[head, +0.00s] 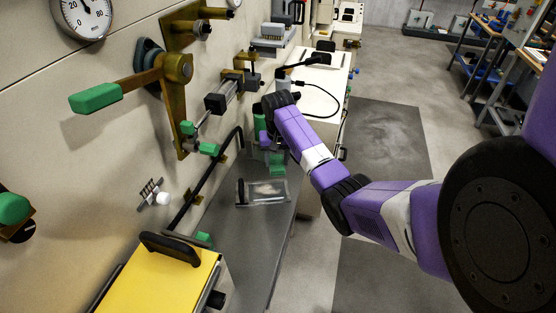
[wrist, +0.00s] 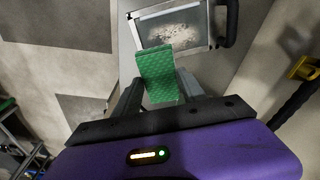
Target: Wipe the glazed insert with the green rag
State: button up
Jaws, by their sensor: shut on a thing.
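The green rag (wrist: 157,72) is held between the two fingers of my gripper (wrist: 161,88), which is shut on it. In the head view the rag (head: 277,164) hangs below my gripper (head: 272,150), which is partly hidden by my arm. The glazed insert (head: 268,199) lies flat on the grey shelf just below and in front of the rag. In the wrist view the glazed insert (wrist: 143,37) has a pale frame, a whitish smudge on its pane and a dark handle at the right. The rag's far edge overlaps the insert's near edge there; contact cannot be told.
The grey shelf (head: 240,255) is mostly bare. A yellow-topped box (head: 165,280) with a black handle stands at the near left. A black bent rod (head: 205,178) and green-handled levers (head: 95,98) stick out from the wall at left. A white cabinet (head: 318,95) stands beyond.

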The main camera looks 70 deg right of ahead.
dwell(0.4)
notch_tip(320, 180, down, 8)
jog(key=b, duration=0.4)
jog(key=shift+a+r, duration=0.1)
jog(key=shift+r, duration=0.15)
jog(key=w, duration=0.1)
jog(key=w+a, duration=0.1)
jog(key=w, duration=0.1)
jog(key=w+a, duration=0.1)
jog(key=w, duration=0.1)
jog(key=shift+a+r, duration=0.2)
jog(key=shift+r, duration=0.1)
jog(key=shift+w+a, duration=0.25)
jog(key=shift+w, duration=0.25)
jog(key=shift+w+a, duration=0.25)
jog(key=shift+w, duration=0.2)
jog(key=shift+s, duration=0.1)
jog(key=shift+s+d+p, duration=0.45)
jog(key=shift+s+p, duration=0.05)
jog(key=shift+s, duration=0.3)
jog(key=shift+s+d+p, duration=0.45)
jog(key=shift+s, duration=0.35)
jog(key=shift+f+b, duration=0.45)
jog(key=shift+f, duration=0.15)
jog(key=shift+s, duration=0.15)
